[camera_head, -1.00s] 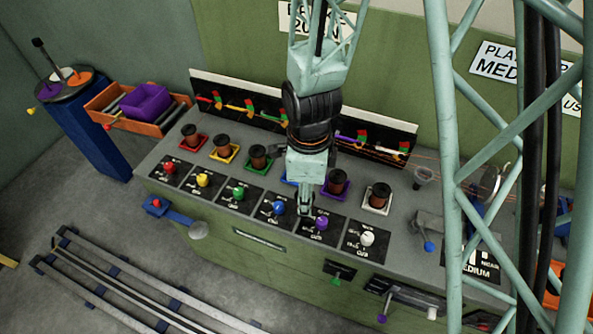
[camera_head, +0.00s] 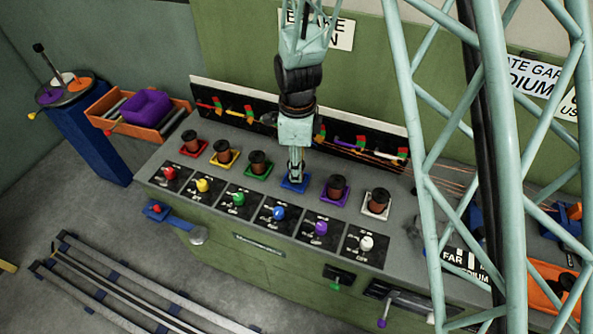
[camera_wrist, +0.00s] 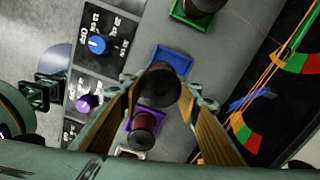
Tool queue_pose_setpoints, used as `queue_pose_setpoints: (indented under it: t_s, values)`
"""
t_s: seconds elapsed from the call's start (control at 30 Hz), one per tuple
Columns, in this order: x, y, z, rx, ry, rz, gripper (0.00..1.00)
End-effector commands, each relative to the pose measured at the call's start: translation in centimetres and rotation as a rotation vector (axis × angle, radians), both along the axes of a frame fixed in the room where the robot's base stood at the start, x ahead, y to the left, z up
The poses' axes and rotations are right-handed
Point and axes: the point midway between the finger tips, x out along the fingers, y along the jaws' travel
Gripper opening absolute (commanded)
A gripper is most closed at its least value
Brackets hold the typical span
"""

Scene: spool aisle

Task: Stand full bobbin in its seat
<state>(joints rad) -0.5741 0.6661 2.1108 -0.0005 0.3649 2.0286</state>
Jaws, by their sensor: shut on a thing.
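My gripper (camera_head: 295,178) is over the blue seat (camera_head: 293,187), between the green and purple seats. In the wrist view my gripper (camera_wrist: 162,98) is shut on a dark-topped bobbin (camera_wrist: 160,86), which is seen end-on between the fingers. The bobbin overlaps the near edge of the blue seat (camera_wrist: 170,56) in that view. My gripper hides most of the bobbin in the head view, and I cannot tell whether its base touches the seat.
Brown bobbins stand in the red, yellow, green (camera_head: 259,163), purple (camera_head: 336,187) and white (camera_head: 376,203) seats. Coloured knobs, with a blue one (camera_head: 279,214), line the front. A gauge panel (camera_head: 372,147) with stretched orange wires stands behind.

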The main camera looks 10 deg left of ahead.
Motion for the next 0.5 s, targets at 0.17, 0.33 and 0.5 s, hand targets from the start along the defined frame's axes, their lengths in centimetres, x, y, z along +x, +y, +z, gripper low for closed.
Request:
queue_pose_setpoints:
  t_s: [0.17,0.33,0.5]
  values:
    - [0.63,0.24,-0.01,0.0,-0.001,0.0,0.14]
    - [0.62,0.24,-0.01,0.0,-0.001,0.0,0.14]
    - [0.75,0.3,-0.03,0.0,-0.001,-0.001,0.14]
